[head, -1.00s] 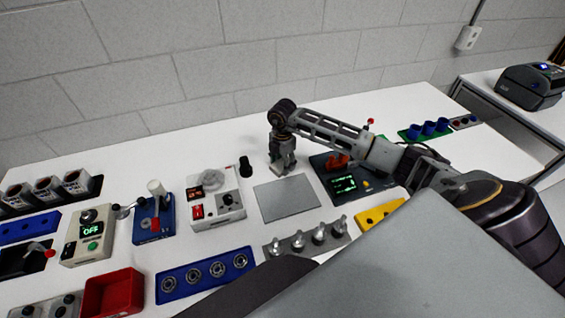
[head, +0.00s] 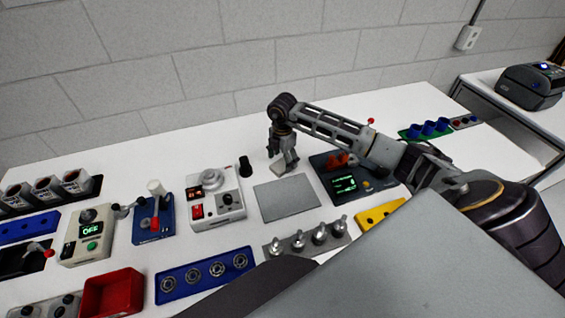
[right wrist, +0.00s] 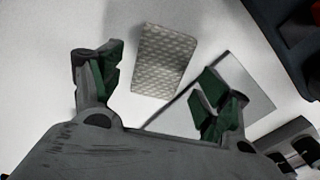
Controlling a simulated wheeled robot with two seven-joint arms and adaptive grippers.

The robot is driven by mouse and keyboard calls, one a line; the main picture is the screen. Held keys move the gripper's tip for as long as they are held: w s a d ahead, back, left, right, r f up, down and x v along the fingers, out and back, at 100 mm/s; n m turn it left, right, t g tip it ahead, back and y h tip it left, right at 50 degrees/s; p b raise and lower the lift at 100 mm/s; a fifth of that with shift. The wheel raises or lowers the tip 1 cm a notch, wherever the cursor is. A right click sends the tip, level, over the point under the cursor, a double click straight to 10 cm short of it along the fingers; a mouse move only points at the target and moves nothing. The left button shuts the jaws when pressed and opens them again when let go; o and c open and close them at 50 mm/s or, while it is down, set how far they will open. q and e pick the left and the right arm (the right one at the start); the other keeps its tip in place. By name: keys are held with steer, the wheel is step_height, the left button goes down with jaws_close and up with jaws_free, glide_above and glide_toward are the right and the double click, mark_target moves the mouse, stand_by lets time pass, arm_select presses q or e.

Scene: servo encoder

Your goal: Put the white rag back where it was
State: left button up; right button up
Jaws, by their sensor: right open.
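The white rag (right wrist: 164,62) is a pale, textured rectangle lying on the white table, seen in the right wrist view between and beyond my fingers. My right gripper (right wrist: 160,82) is open, with green-padded fingers on either side of the rag and nothing clamped between them. In the head view my right gripper (head: 284,166) points down just behind the grey square plate (head: 287,198). The plate's edge (right wrist: 248,85) also shows to the right of the rag in the wrist view. My left gripper is not in view.
A white device with a red switch (head: 213,200) and a small black knob (head: 245,167) stand left of the gripper. A dark box with a green display (head: 345,184) stands to its right. A plate with metal pegs (head: 305,240) lies in front. Table behind the gripper is clear.

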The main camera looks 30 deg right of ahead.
mark_target(283, 164)
step_height(283, 164, up, 10)
steer(key=b, duration=0.1)
steer(key=shift+r+b, duration=0.15)
steer(key=shift+b, duration=0.15)
steer(key=shift+s, duration=0.15)
stand_by(0.8)
